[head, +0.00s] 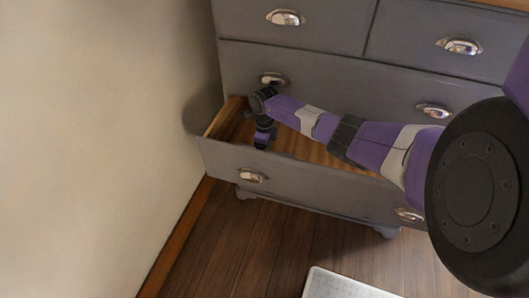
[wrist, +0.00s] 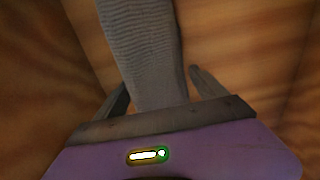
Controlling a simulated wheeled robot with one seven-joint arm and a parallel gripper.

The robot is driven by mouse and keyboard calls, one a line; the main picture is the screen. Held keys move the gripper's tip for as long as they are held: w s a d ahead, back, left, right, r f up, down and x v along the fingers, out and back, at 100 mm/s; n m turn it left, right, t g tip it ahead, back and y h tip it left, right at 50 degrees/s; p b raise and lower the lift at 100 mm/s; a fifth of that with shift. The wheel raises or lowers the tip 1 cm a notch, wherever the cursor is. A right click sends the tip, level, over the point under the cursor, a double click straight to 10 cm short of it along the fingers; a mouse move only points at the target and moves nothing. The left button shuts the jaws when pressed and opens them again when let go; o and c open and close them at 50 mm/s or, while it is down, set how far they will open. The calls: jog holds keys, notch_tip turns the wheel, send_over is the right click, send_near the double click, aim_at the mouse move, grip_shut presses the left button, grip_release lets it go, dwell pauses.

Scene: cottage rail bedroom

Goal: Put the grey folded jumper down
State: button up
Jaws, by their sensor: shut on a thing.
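The grey folded jumper (wrist: 146,50) shows in the wrist view as a ribbed grey strip between the fingers of my gripper (wrist: 162,86). My gripper is shut on it. In the head view, my gripper (head: 262,140) points down inside the left end of the open bottom drawer (head: 312,187) of the grey dresser. The jumper is mostly hidden or too small to make out there. Wooden drawer surfaces surround it in the wrist view. I cannot tell whether the jumper touches the drawer's bottom.
The drawer's wooden inside (head: 325,150) looks bare to the right of my gripper. The drawer front has metal cup handles (head: 251,176). A pale wall (head: 100,120) stands close on the left. A light speckled flat thing (head: 345,285) lies on the wooden floor in front.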

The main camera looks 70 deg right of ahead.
jog(key=shift+f, duration=0.15)
jog(key=o, duration=1.4)
jog(key=shift+o, duration=0.2)
notch_tip(320, 180, up, 12)
jog(key=p, duration=0.2)
jog(key=shift+r, duration=0.2)
